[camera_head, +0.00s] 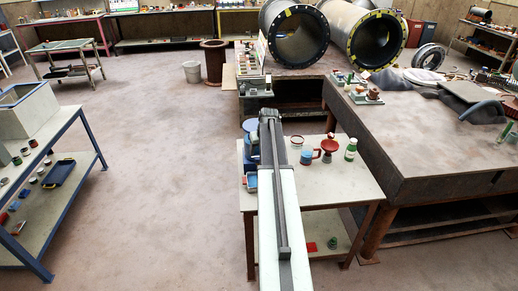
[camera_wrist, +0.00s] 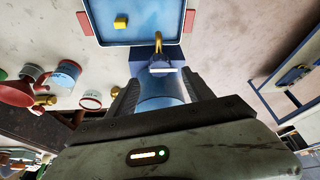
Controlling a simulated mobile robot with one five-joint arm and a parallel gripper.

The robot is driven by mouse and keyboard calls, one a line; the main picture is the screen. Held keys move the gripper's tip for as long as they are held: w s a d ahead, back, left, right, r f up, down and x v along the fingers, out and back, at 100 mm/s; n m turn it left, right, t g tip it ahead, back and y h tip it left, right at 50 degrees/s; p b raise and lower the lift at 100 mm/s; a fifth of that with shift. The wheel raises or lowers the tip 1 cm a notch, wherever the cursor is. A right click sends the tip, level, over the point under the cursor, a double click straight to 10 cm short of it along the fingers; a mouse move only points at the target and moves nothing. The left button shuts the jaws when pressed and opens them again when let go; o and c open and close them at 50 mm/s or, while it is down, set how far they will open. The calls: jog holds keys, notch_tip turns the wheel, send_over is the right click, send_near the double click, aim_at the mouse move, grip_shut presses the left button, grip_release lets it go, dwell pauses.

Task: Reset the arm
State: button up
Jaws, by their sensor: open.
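My arm reaches out over the small white-topped table (camera_head: 340,183) in the head view, with my gripper (camera_head: 269,116) at its far end. In the wrist view my gripper (camera_wrist: 161,84) is open, its dark fingers apart. A blue rounded object (camera_wrist: 160,91) shows between and beyond the fingers; I cannot tell whether they touch it. A blue block-like part with a brass-coloured hook (camera_wrist: 157,58) lies just past it. Part of a blue object (camera_head: 249,126) shows left of my gripper in the head view. My arm hides some of the table.
Cups, a red funnel-like item (camera_head: 329,145) and a green-and-white bottle (camera_head: 351,150) stand right of my arm. A large workbench (camera_head: 420,140) is at right. Open floor (camera_head: 165,170) lies left.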

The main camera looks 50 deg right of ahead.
jog(key=shift+p+v, duration=0.3)
jog(key=shift+v, duration=0.7)
